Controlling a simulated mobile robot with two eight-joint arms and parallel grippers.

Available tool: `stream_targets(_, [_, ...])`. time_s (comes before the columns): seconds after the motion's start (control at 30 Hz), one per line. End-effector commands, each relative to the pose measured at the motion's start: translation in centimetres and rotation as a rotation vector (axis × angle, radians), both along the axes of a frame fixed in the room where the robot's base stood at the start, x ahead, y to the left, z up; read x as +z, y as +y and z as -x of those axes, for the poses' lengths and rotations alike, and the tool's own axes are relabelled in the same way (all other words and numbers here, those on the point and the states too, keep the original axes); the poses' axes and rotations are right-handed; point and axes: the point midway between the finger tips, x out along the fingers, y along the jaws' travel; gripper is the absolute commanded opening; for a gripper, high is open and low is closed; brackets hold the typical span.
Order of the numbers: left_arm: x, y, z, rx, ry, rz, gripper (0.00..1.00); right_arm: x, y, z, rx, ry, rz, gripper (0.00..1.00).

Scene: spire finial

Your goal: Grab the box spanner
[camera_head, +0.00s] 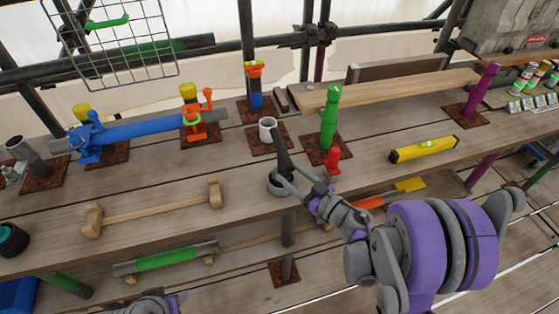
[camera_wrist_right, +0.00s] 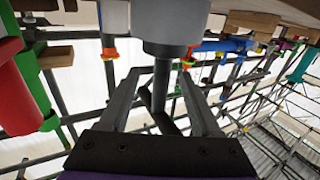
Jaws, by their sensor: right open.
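My right gripper (camera_head: 291,178) reaches in from the right at the lower part of the tool. In the right wrist view, the dark rod (camera_wrist_right: 161,82) runs down from a grey cylinder (camera_wrist_right: 175,35) and lies between the two open fingers (camera_wrist_right: 160,100), with a gap on each side. My left gripper (camera_head: 150,303) shows only partly at the bottom edge, and its jaws cannot be made out.
A green post (camera_head: 329,120) and a red piece (camera_head: 333,162) stand close to the right. A wooden bar (camera_head: 150,208) lies to the left, a yellow level (camera_head: 424,149) to the right. The table between is mostly clear.

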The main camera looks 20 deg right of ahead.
Motion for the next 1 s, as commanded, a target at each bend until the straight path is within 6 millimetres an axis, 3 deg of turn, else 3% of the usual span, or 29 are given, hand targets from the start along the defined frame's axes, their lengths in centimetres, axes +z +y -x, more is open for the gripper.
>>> stream_targets(0.33, [0.8, 0.0, -0.2, 0.0, -0.003, 0.0, 0.5, 0.3, 1.6, -2.4, 0.001, -0.001, 0.0, 0.64])
stream_targets(0.6, [1.9, 0.0, -0.4, 0.0, -0.008, 0.0, 0.5, 0.6, 3.6, -5.6, 0.0, -0.002, -0.001, 0.64])
stream_targets(0.83, [1.9, 0.0, -0.4, 0.0, -0.007, 0.0, 0.5, 0.4, 3.6, -5.8, -0.003, -0.001, 0.0, 0.64])
stream_targets(1.0, [1.9, 0.0, -0.4, 0.0, -0.007, 0.0, 0.5, 0.4, 3.6, -5.8, -0.003, -0.001, 0.0, 0.36])
